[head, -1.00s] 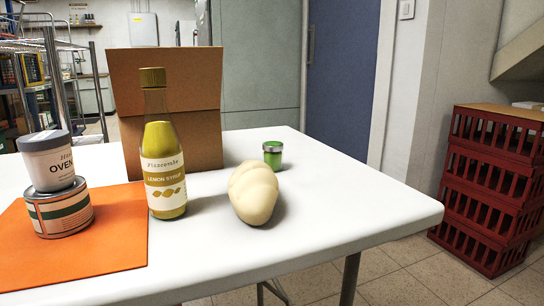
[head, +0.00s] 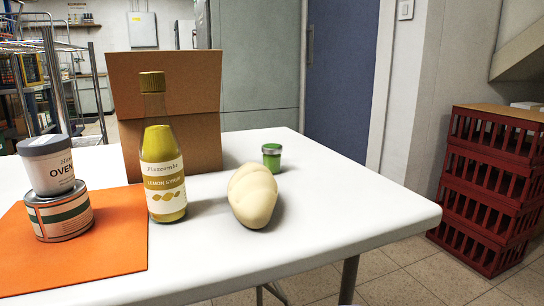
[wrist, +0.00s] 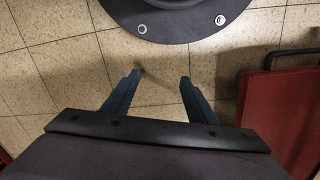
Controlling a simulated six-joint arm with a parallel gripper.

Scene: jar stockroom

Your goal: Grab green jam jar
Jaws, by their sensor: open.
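A lemon syrup bottle (head: 163,170) stands in front of the box. A tub (head: 47,165) tilts on top of a tin (head: 60,213) on an orange mat (head: 110,250). Red crates (head: 485,185) are stacked at the right. The table's right part is clear.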

